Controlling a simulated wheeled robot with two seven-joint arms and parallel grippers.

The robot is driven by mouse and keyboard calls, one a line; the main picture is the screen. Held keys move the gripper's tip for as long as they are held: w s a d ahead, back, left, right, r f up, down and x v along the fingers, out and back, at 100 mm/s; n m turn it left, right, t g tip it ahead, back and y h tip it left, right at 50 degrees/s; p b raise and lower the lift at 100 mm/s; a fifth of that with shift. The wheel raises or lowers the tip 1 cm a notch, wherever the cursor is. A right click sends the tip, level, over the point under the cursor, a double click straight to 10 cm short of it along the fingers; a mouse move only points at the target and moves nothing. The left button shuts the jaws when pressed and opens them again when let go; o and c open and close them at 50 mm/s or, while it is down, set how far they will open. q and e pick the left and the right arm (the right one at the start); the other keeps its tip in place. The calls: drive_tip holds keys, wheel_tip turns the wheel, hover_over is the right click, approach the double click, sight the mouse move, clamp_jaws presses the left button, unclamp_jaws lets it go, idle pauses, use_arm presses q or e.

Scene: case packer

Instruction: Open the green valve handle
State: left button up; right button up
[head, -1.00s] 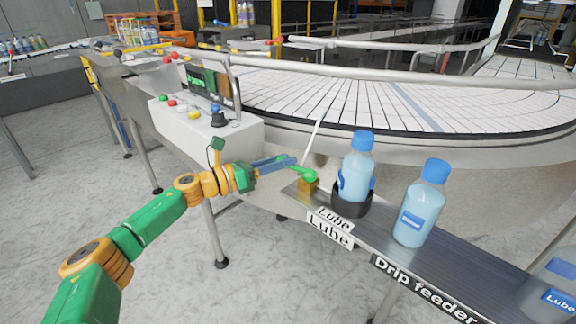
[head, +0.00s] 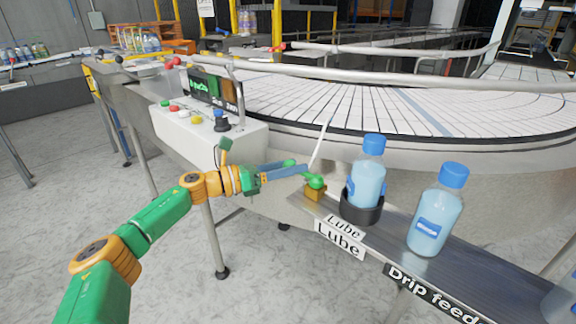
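The green valve handle (head: 316,181) sits on a small brass valve body (head: 315,194) at the left end of the metal shelf. A thin white tube rises behind it. My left gripper (head: 304,170) reaches in from the left, its blue fingers at the handle. The fingers lie close together and partly cover the handle's lever. I cannot tell whether they are closed on it or only beside it. My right gripper is not in view.
A blue-capped bottle (head: 367,182) stands in a black holder (head: 361,208) just right of the valve. Another bottle (head: 436,212) stands further right on the shelf (head: 392,240). A white control box (head: 206,134) and the conveyor (head: 400,108) are behind.

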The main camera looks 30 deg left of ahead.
use_arm(q)
drive_tip(key=shift+w, duration=0.15)
drive_tip(key=b+v, duration=0.4)
drive_tip(key=v, duration=0.3)
drive_tip(key=shift+b, duration=0.3)
